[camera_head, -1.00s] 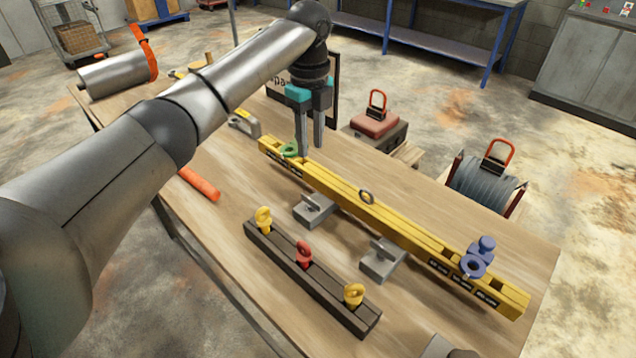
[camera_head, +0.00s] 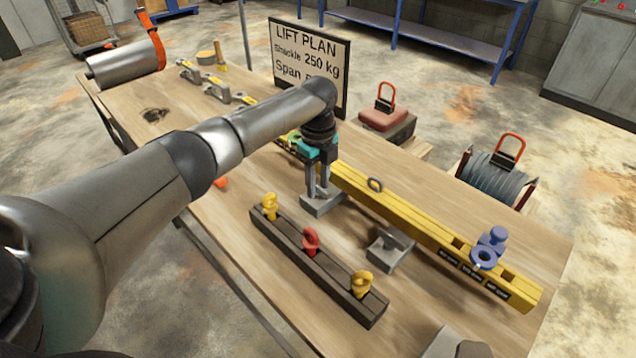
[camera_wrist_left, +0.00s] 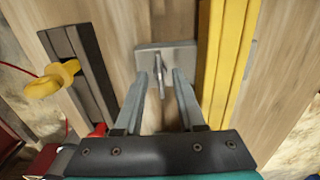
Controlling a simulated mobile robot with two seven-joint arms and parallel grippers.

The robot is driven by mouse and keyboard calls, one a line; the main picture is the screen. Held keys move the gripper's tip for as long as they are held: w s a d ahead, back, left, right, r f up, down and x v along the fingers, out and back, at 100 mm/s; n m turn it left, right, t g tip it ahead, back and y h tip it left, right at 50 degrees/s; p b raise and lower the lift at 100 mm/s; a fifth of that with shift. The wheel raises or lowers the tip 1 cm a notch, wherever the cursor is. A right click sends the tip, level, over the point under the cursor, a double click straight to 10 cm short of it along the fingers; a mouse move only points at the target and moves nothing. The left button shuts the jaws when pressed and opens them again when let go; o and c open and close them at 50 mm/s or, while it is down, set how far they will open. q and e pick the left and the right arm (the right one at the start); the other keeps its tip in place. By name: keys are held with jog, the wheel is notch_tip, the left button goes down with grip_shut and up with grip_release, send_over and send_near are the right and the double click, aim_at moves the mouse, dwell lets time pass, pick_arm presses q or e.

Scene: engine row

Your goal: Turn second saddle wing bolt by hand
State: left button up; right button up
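Two grey saddles stand on the table between the yellow beam (camera_head: 420,215) and the dark rack. My left gripper (camera_head: 319,194) points down over the left-hand saddle (camera_head: 318,208), hiding most of its wing bolt. The right-hand saddle (camera_head: 388,252) is clear of the gripper, with its upright wing showing. In the left wrist view, the saddle plate (camera_wrist_left: 180,54) carries a thin upright wing bolt (camera_wrist_left: 159,62). The fingers of the left gripper (camera_wrist_left: 160,82) are apart, one to each side of the wing; whether they touch it I cannot tell.
A dark rack (camera_head: 290,248) with yellow and red eye bolts lies in front of the saddles. A blue shackle (camera_head: 489,250) sits on the beam's right end. A lift plan sign (camera_head: 312,62) stands behind.

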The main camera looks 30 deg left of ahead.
pick_arm(q)
grip_shut()
dwell(0.3)
dwell(0.3)
